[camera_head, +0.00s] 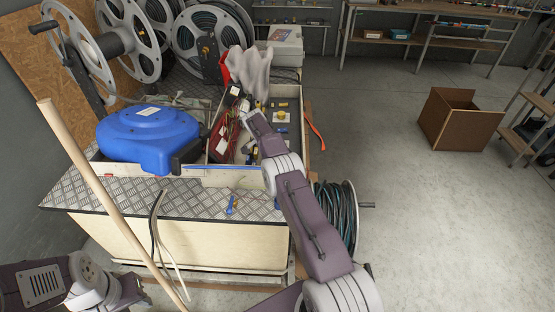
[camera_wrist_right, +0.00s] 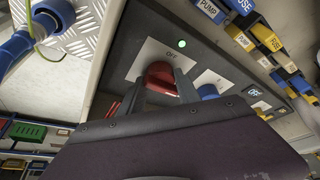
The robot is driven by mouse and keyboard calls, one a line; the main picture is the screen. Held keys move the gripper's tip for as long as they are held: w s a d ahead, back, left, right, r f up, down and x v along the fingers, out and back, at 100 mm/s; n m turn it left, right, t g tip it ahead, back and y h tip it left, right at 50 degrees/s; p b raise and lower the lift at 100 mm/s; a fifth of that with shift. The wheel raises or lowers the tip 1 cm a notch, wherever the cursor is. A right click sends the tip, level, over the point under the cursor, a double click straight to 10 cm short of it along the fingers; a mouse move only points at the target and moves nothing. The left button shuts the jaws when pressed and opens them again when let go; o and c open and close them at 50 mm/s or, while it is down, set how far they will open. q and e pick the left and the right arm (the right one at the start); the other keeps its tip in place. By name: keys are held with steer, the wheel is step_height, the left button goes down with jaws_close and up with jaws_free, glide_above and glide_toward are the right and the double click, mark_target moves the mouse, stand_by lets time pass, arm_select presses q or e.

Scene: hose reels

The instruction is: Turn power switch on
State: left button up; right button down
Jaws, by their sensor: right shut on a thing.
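In the right wrist view a red rotary switch (camera_wrist_right: 162,78) sits on a pale plate on a dark panel (camera_wrist_right: 215,65). A green light (camera_wrist_right: 182,43) glows above it, and lettering that looks like "OFF" is below it. My right gripper (camera_wrist_right: 163,84) has its two fingers on either side of the red knob and is shut on it. In the head view my right gripper (camera_head: 252,118) reaches over the cart's tool tray; the switch cannot be made out there. My left gripper (camera_head: 132,292) is low at the left, dark and partly cut off.
A blue hose reel (camera_head: 148,130) and large grey reels (camera_head: 128,42) stand on the cart. A wooden pole (camera_head: 105,195) slants in front. A blue knob (camera_wrist_right: 208,91) is beside the switch.

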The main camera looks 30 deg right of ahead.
steer(key=shift+w+r, duration=0.1)
steer(key=shift+r, duration=0.05)
steer(key=c, duration=1.1)
jaws_free()
steer(key=shift+o, duration=1)
steer(key=v, duration=0.8)
steer(key=shift+a+r, duration=0.15)
steer(key=shift+r, duration=0.25)
